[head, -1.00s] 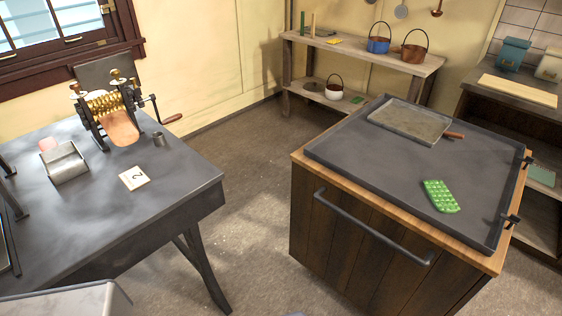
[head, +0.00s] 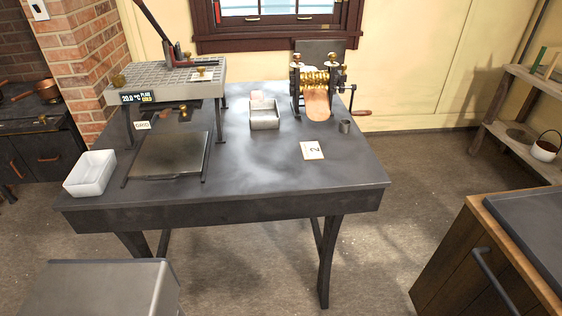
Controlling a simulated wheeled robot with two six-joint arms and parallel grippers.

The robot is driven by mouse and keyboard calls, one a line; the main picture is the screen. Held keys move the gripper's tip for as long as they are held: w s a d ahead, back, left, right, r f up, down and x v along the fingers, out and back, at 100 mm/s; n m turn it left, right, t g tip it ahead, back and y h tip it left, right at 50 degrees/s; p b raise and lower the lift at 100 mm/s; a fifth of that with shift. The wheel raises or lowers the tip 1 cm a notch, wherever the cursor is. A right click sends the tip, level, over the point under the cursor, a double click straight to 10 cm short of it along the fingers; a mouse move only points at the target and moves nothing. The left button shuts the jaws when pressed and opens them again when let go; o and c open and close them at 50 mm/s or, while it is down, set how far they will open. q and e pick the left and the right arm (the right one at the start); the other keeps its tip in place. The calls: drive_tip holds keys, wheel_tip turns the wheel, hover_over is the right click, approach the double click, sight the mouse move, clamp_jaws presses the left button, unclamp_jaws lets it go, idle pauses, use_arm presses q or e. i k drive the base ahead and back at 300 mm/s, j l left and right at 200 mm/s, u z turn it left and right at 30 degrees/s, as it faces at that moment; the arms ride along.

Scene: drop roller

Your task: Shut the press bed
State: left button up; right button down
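The press (head: 170,93) stands at the left of the dark table, with a grey grid-like top, a raised lever (head: 158,22) and a small display reading 20.0 °C. Its press bed (head: 170,156) is a flat dark plate on two rails. The bed lies pulled out toward the front of the table, clear of the press top, and looks empty. A small label (head: 142,125) stands at the bed's back edge. Neither of my grippers is in view.
A white tub (head: 90,173) sits left of the bed. A metal tray (head: 265,118), a brass roller machine (head: 314,85), a small cup (head: 345,126) and a number 2 card (head: 313,150) are to the right. A grey box-like surface (head: 100,288) is at the lower left.

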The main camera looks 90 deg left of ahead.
sight(167, 156)
drive_tip(key=u, duration=3.95)
drive_tip(key=l+u, duration=0.1)
drive_tip(key=l, duration=0.25)
drive_tip(key=i+l+u, duration=0.15)
drive_tip(key=l, duration=0.25)
